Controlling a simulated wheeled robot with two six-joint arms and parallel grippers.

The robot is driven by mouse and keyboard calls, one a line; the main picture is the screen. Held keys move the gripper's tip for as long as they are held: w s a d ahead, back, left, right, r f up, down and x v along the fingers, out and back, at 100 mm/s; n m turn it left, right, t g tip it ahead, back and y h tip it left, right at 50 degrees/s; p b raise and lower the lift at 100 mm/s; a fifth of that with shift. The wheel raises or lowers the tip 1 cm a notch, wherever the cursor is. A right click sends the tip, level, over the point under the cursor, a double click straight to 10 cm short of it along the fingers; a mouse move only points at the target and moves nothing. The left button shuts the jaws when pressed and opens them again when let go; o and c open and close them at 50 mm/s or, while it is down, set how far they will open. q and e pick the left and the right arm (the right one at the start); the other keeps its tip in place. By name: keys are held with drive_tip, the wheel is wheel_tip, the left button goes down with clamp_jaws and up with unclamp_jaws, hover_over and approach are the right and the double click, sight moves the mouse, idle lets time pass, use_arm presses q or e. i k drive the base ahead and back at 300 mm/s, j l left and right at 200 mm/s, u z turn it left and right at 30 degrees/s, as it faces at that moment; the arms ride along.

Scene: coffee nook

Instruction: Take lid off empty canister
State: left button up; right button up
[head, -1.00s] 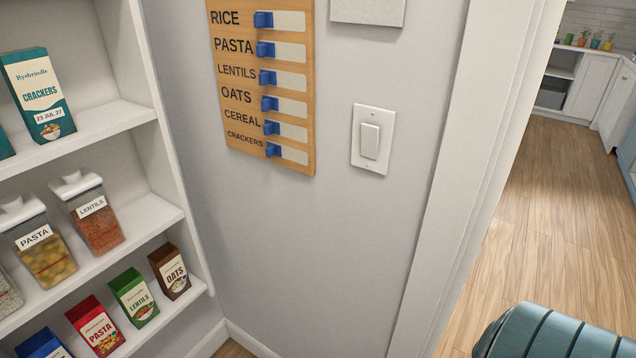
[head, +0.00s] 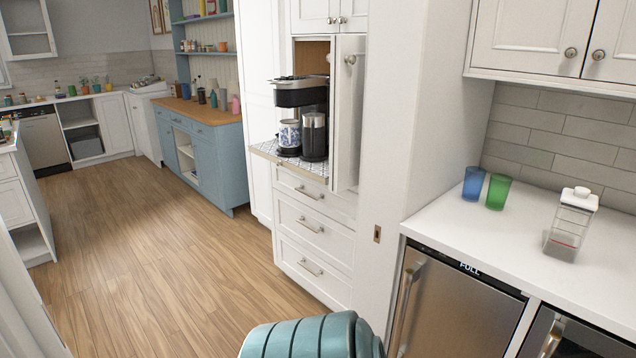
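A clear canister (head: 567,228) with a white lid (head: 579,198) stands on the white counter at the right of the head view. The lid is on it and has a round white knob on top. Neither of my grippers shows in this view. A teal ribbed part, which looks like part of my own arm, shows at the bottom edge, well to the left of the canister.
A blue cup (head: 473,184) and a green cup (head: 497,191) stand on the white counter (head: 470,222), left of the canister. A coffee maker (head: 300,92) sits in an open cabinet with its door (head: 347,120) swung out. The wooden floor (head: 170,260) is clear.

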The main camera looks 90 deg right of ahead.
sight(580, 197)
drive_tip(key=z, duration=4.2)
